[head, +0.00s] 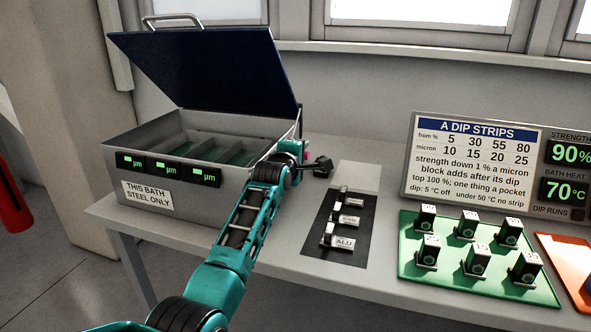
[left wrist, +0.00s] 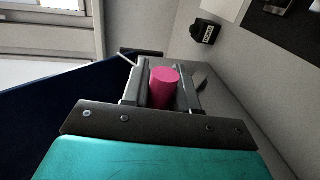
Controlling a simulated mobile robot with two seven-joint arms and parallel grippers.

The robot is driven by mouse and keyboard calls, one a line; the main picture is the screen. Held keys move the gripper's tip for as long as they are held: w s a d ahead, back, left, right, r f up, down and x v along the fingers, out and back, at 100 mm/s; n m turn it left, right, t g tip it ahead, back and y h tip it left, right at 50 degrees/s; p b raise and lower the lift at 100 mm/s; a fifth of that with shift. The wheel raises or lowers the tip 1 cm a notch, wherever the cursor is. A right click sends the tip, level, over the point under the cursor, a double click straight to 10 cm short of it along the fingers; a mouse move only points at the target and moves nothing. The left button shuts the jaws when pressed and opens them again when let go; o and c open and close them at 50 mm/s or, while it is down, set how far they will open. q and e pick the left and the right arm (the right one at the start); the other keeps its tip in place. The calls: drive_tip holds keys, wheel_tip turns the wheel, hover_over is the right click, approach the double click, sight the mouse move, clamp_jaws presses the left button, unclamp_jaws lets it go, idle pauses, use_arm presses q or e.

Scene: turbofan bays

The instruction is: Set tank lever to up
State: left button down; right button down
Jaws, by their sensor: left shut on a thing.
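A grey tank (head: 125,150) with an open dark blue lid (head: 215,70) stands on the left of the bench. My left gripper (head: 305,152) is at the tank's right side. In the left wrist view my left gripper (left wrist: 161,88) is shut on a pink cylindrical knob (left wrist: 164,85), which seems to be the lever's handle. A sliver of the pink knob shows in the head view (head: 307,155). The lever's arm and base are hidden behind my gripper, so its tilt cannot be told. My right gripper is in neither view.
A small black block (head: 319,165) sits just right of my left gripper. A dark panel (head: 330,257) with labelled blocks lies in front. A green tray (head: 480,287) with several blocks and a sign board (head: 475,205) are at right. Bare bench lies between.

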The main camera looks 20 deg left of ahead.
use_arm(q)
drive_tip(key=shift+g, duration=0.7)
drive_tip(key=shift+w+d+r, duration=0.1)
drive_tip(key=shift+w+r, duration=0.3)
drive_tip(key=shift+w, duration=0.45)
drive_tip(key=shift+w+a+r, duration=0.1)
drive_tip(key=shift+w+r, duration=0.35)
drive_tip(key=shift+w, duration=0.4)
drive_tip(key=shift+w+d+r, duration=0.1)
drive_tip(key=shift+w+r, duration=0.3)
drive_tip(key=shift+w, duration=0.45)
drive_tip(key=shift+w+f+p, duration=0.1)
drive_tip(key=shift+w+p, duration=0.05)
drive_tip(key=shift+p, duration=0.15)
drive_tip(key=shift+f+g, duration=0.15)
drive_tip(key=shift+g, duration=0.15)
drive_tip(key=c, duration=1.2)
unclamp_jaws()
drive_tip(key=shift+o, duration=0.9)
drive_tip(key=shift+w, duration=0.1)
drive_tip(key=shift+o, duration=0.3)
drive_tip(key=shift+r, duration=0.25)
